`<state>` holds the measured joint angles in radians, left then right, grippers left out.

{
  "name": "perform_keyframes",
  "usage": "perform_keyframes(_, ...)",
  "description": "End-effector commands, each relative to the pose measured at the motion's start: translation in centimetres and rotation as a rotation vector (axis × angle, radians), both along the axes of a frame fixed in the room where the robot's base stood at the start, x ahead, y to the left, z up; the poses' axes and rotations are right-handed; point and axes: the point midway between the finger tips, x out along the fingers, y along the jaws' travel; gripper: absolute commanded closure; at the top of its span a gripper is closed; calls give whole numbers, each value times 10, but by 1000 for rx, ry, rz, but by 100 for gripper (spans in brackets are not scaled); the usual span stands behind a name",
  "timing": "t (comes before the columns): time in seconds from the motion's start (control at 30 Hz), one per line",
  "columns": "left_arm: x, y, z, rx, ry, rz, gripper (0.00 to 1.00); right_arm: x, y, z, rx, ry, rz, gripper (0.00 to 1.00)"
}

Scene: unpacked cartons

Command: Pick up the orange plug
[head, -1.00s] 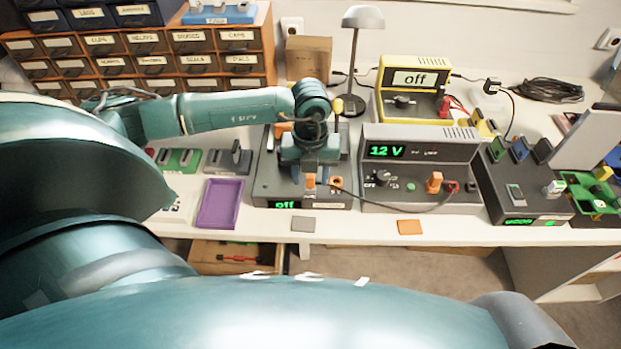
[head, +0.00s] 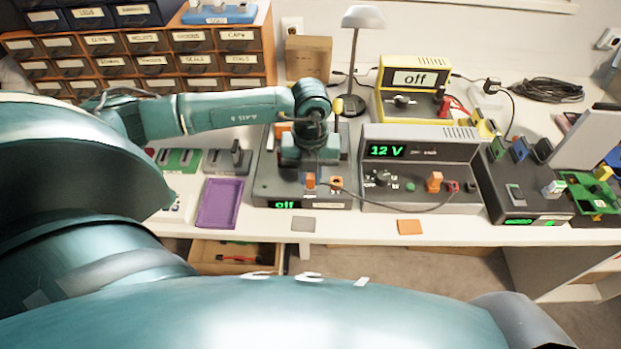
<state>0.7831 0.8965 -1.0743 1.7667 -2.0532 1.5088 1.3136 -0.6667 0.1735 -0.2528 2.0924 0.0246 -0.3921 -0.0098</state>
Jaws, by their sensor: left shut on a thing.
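An orange plug (head: 310,181) shows at the front of the dark grey device (head: 262,190), whose display reads "off". My left gripper (head: 311,164) reaches in from the left and points down over this device. It is shut on the orange plug; its fingertips and the exact grip are partly hidden by the wrist. An orange socket-like piece (head: 336,183) sits just right of the plug, apart from it. My right gripper is not in view.
A grey supply (head: 420,150) reading "12 V" stands close on the right, with another orange piece (head: 435,182) on its front and a dark cable running leftward. A purple tray (head: 220,203) lies left. A lamp (head: 352,60) and yellow supply (head: 415,85) stand behind.

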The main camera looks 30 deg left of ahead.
Motion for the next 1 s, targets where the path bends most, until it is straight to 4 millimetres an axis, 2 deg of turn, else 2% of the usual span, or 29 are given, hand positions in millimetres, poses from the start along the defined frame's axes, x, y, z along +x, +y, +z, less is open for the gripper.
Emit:
perform_keyframes(0.13,1,0,3,0,-2,1,100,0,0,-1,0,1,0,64)
perform_keyframes(0.23,1,0,14,1,-5,0,100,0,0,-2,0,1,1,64)
perform_keyframes(0.5,1,0,68,0,-5,0,100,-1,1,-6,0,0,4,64)
perform_keyframes(0.7,1,0,94,1,-3,1,100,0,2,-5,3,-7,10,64)
perform_keyframes(1.0,0,0,100,0,0,1,100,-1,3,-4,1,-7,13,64)
